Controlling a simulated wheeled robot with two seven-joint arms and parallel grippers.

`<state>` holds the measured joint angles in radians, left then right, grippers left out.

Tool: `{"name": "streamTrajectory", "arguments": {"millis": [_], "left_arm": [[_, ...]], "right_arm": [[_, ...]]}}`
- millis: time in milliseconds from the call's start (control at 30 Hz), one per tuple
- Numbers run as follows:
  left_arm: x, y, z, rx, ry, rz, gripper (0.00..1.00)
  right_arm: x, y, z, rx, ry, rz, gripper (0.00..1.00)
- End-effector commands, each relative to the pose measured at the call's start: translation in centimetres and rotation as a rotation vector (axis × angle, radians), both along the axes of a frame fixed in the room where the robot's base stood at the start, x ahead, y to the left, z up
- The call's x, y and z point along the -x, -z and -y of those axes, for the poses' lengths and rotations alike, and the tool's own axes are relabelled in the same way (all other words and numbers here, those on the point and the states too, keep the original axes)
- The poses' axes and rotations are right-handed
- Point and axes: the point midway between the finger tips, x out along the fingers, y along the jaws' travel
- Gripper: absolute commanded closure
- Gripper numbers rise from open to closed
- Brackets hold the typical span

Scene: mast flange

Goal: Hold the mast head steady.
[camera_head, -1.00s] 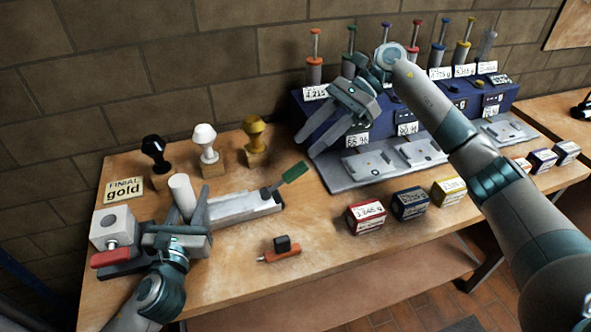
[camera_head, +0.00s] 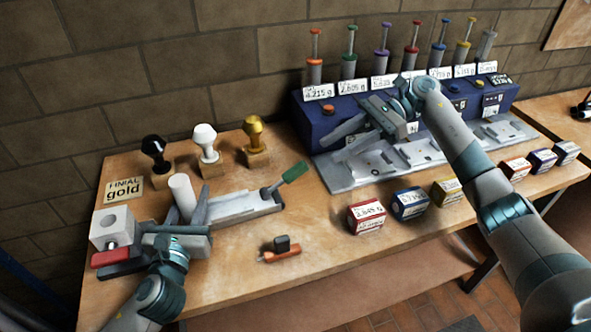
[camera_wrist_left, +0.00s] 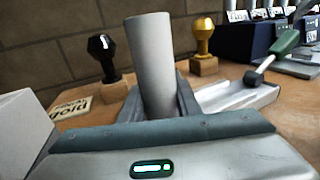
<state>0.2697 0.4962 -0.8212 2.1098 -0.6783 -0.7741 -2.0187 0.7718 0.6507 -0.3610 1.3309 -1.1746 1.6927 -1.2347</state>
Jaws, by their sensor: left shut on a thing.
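The mast head, a plain pale cylinder (camera_head: 182,194), stands nearly upright at the left of the bench. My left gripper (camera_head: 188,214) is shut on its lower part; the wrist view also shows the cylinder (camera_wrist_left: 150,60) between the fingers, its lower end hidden. My right gripper (camera_head: 345,138) is empty, its two fingers apart, above the grey tray in front of the blue rack.
Black (camera_head: 155,148), white (camera_head: 205,138) and gold (camera_head: 254,130) finials stand on wooden blocks behind, by a "FINIAL gold" card (camera_head: 124,189). A grey channel with a green-handled tool (camera_head: 294,172) lies right of the cylinder. Small boxes (camera_head: 366,217) line the front. The blue rack (camera_head: 325,125) holds several plungers.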

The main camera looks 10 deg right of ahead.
Motion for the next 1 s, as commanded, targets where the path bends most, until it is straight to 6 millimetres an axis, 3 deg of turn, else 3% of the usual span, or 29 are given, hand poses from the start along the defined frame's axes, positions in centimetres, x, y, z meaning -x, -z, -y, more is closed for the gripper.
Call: {"name": "streamTrajectory", "arguments": {"millis": [267, 700, 1000], "left_arm": [[0.0, 0.0, 0.0, 0.0, 0.001, 0.0, 1.0], [0.0, 0.0, 0.0, 0.001, 0.001, 0.0, 1.0], [0.0, 0.0, 0.0, 0.001, 0.0, 0.0, 1.0]], "right_arm": [[0.4, 1.1, -2.6, -0.001, -0.002, -0.001, 0.62], [1.2, 3.8, -9.0, 0.0, -0.001, -0.002, 0.62], [1.3, 4.5, -10.6, 0.0, 0.0, -0.001, 0.62]]}}
